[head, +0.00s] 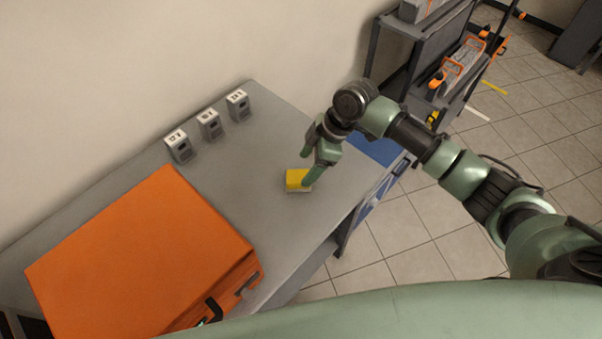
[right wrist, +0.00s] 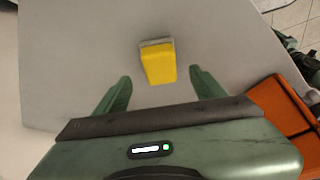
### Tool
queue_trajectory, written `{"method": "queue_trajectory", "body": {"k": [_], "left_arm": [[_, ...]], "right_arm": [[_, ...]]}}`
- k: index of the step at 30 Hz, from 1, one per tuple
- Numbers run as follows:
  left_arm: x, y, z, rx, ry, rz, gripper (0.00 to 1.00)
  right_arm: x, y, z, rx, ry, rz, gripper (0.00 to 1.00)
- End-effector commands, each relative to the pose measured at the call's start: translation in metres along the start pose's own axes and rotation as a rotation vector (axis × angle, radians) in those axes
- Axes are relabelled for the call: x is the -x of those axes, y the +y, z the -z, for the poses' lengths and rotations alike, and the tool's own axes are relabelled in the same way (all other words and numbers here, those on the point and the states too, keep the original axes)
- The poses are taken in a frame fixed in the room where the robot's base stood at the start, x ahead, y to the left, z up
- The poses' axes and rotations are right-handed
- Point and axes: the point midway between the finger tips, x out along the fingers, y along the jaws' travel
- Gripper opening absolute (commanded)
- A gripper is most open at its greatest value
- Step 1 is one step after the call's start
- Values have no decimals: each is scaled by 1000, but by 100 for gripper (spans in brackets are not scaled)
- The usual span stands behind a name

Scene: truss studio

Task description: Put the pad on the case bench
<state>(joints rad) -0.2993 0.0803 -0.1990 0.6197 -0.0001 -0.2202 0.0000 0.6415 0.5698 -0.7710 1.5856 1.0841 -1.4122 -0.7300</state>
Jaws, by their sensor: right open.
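The pad (head: 297,180) is a small yellow block with a pale grey side, lying on the grey bench (head: 262,135). In the right wrist view the pad (right wrist: 158,62) lies ahead, between the lines of the two fingers and a little beyond their tips. My right gripper (head: 307,168) is at the pad in the head view, and its fingers hide part of the pad's right side. In the right wrist view the right gripper (right wrist: 160,78) is open with nothing between its fingers. My left gripper is not in view.
A large orange case (head: 140,255) with a black handle fills the bench's left front. Several small grey numbered boxes (head: 209,124) stand along the wall. A dark shelf rack (head: 425,65) stands beyond the bench. The bench around the pad is clear.

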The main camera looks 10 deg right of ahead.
Motion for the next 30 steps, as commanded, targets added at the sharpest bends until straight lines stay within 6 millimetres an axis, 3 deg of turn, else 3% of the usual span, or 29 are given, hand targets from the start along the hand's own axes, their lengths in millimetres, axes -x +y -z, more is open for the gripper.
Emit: {"method": "queue_trajectory", "body": {"k": [6,12,30], "left_arm": [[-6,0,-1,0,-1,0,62],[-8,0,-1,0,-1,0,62],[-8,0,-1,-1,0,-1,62]], "right_arm": [[42,1,-1,0,0,-2,70],[60,0,0,0,0,1,70],[60,-3,1,-2,1,3,70]]}}
